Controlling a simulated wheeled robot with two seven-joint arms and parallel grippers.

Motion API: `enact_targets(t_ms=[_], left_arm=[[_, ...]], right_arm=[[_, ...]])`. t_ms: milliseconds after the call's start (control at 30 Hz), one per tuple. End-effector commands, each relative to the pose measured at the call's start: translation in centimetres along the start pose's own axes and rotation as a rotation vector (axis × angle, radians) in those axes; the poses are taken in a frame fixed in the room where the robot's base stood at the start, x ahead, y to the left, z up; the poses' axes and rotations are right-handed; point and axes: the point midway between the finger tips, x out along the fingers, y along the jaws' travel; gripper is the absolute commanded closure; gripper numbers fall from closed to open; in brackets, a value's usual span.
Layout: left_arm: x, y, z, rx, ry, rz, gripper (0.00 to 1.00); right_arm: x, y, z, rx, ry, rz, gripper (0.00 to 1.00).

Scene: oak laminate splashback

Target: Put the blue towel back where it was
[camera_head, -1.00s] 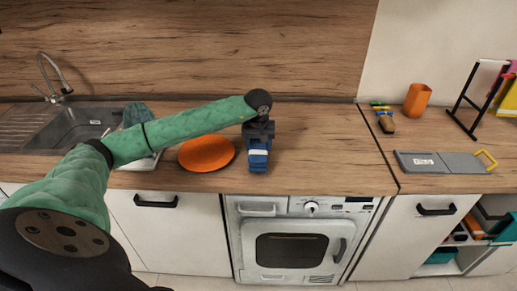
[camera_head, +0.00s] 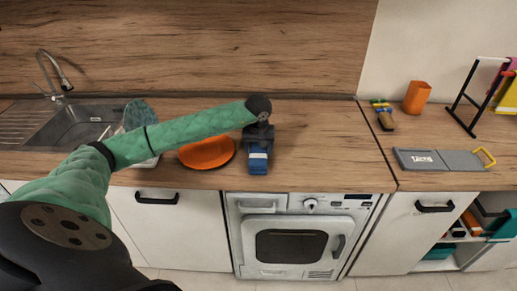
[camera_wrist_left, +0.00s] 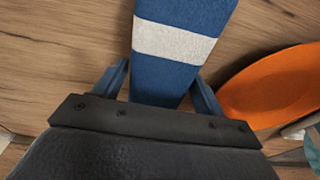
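The blue towel (camera_head: 258,164) with a white stripe is on the wooden counter near its front edge, above the washing machine. In the left wrist view the towel (camera_wrist_left: 180,42) runs between the two fingers. My left gripper (camera_head: 258,138) points down at the towel's back end. In the wrist view the left gripper (camera_wrist_left: 160,80) has a finger close along each side of the towel; whether the fingers press on it I cannot tell. The towel's back end is hidden by the gripper. My right gripper is not in view.
An orange dish (camera_head: 206,153) sits just left of the towel, partly under my left forearm. The sink (camera_head: 75,127) is at the left. The counter right of the towel is clear.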

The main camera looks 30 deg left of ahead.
Motion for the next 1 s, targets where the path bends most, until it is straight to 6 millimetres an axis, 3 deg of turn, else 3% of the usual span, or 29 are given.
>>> enact_targets(t_ms=[533, 700, 1000], left_arm=[[-0.3, 0.0, 0.0, 0.0, 0.0, 0.0, 0.18], [-0.8, 0.0, -0.1, 0.0, 0.001, 0.0, 0.18], [-3.2, 0.0, -0.1, -0.001, 0.002, 0.001, 0.18]], right_arm=[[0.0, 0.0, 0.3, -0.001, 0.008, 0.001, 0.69], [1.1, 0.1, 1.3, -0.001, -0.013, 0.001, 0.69], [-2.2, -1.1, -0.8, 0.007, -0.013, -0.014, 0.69]])
